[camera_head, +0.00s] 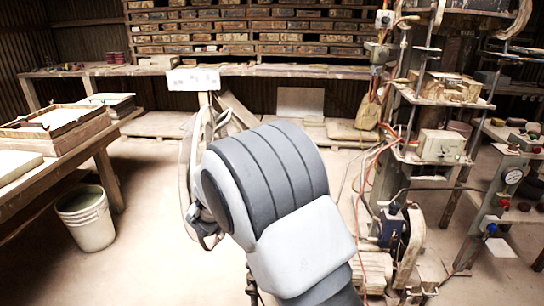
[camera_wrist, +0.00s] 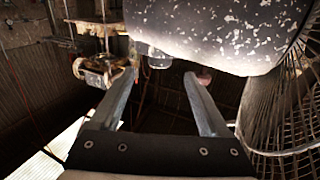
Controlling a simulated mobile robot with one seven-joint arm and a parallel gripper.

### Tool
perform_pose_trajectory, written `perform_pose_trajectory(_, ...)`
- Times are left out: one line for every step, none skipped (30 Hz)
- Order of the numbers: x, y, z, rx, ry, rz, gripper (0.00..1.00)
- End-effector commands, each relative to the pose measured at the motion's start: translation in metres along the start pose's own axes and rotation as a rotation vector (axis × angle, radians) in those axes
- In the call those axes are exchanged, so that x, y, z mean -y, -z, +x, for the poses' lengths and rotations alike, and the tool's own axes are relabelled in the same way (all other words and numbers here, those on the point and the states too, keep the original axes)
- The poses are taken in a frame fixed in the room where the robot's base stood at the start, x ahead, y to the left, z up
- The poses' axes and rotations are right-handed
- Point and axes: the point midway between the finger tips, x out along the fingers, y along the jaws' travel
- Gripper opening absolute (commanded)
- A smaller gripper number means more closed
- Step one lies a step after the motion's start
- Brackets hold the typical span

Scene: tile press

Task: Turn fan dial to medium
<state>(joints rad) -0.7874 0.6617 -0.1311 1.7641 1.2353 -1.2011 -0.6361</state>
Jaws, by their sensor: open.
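The fan (camera_head: 186,165) stands behind my arm in the head view; only part of its round wire cage shows. In the wrist view, a large pale, paint-flecked rounded housing (camera_wrist: 225,35) fills the upper right, with the fan's wire cage (camera_wrist: 285,110) at the right edge. A small grey rounded knob-like part (camera_wrist: 158,60) shows under the housing's left end; I cannot tell whether it is the dial, and no setting can be read. My gripper (camera_wrist: 160,75) is open and empty, its fingers below the housing and pointing toward that part.
A workbench (camera_head: 105,130) with trays and a white bucket (camera_head: 86,217) are at left. A long shelf bench (camera_head: 270,70) runs along the back. The press (camera_head: 440,90) with its hoses and a gauge panel (camera_head: 510,185) stand at right. Floor is open at front left.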

Motion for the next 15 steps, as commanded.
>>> perform_pose_trajectory(0.001, 0.001, -0.014, 0.002, 0.004, -0.001, 0.79)
perform_pose_trajectory(0.001, 0.001, -0.021, 0.001, 0.003, 0.000, 0.79)
perform_pose_trajectory(0.001, 0.001, -0.031, 0.001, 0.004, 0.000, 0.79)
perform_pose_trajectory(0.001, 0.001, -0.038, 0.000, 0.003, 0.000, 0.79)
perform_pose_trajectory(0.001, 0.001, -0.045, 0.001, 0.003, 0.000, 0.79)
perform_pose_trajectory(0.001, 0.001, -0.053, 0.001, 0.003, 0.000, 0.79)
perform_pose_trajectory(0.001, 0.001, -0.059, 0.000, 0.003, 0.000, 0.79)
perform_pose_trajectory(0.000, 0.001, -0.064, 0.000, 0.002, 0.000, 0.79)
perform_pose_trajectory(0.000, 0.001, -0.070, 0.000, 0.001, 0.000, 0.79)
perform_pose_trajectory(0.000, 0.001, -0.075, 0.000, 0.002, 0.000, 0.79)
perform_pose_trajectory(0.001, 0.001, -0.079, 0.000, 0.002, 0.000, 0.79)
perform_pose_trajectory(0.001, 0.001, -0.083, 0.000, 0.002, 0.001, 0.79)
perform_pose_trajectory(0.000, 0.001, -0.086, -0.001, 0.001, 0.001, 0.79)
perform_pose_trajectory(0.000, 0.001, -0.088, -0.001, 0.000, 0.001, 0.79)
perform_pose_trajectory(-0.001, 0.000, -0.090, 0.000, -0.001, 0.000, 0.79)
